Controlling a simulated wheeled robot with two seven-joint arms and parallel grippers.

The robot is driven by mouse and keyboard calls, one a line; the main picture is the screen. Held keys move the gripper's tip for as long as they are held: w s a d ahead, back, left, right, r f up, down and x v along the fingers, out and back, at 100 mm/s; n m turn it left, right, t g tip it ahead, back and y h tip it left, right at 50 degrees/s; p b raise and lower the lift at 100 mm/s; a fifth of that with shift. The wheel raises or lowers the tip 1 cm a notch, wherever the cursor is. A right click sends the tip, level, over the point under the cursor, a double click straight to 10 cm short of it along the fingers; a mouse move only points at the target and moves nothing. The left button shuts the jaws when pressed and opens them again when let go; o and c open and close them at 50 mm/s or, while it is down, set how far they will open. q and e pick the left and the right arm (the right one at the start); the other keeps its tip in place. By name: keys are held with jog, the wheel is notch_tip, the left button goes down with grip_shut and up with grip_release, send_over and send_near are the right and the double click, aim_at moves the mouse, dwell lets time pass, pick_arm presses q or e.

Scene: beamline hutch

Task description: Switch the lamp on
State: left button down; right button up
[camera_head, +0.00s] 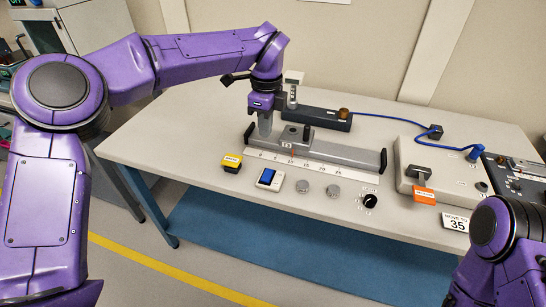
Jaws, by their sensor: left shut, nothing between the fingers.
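No lit lamp shows, and I cannot tell which part is the lamp. A black dial knob (370,200) sits on the front of the table, with small marks around it. A light grey box (443,168) at the right has a lever (416,172) and an orange tag (424,196). My left gripper (264,128) points down over the left part of a grey slide rail (340,150). It is shut and empty; I cannot tell whether it touches the rail. My right arm enters at the lower right; its gripper is out of view.
A long dark box (325,119) with a blue cable (400,122) lies behind the rail. A yellow-topped button box (232,163), a small blue-screen device (270,179) and two round discs (303,187) stand in front. A card reading 35 (456,222) is at the right edge.

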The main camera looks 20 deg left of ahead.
pick_arm(q)
jog(key=r, duration=0.1)
jog(key=p, duration=0.3)
send_near(268, 171)
notch_tip(268, 171, down, 7)
jog(key=shift+a+r, duration=0.1)
jog(key=shift+a, duration=0.05)
pick_arm(e)
notch_tip(268, 171, up, 2)
jog(key=shift+s+r, duration=0.1)
jog(key=shift+r, duration=0.1)
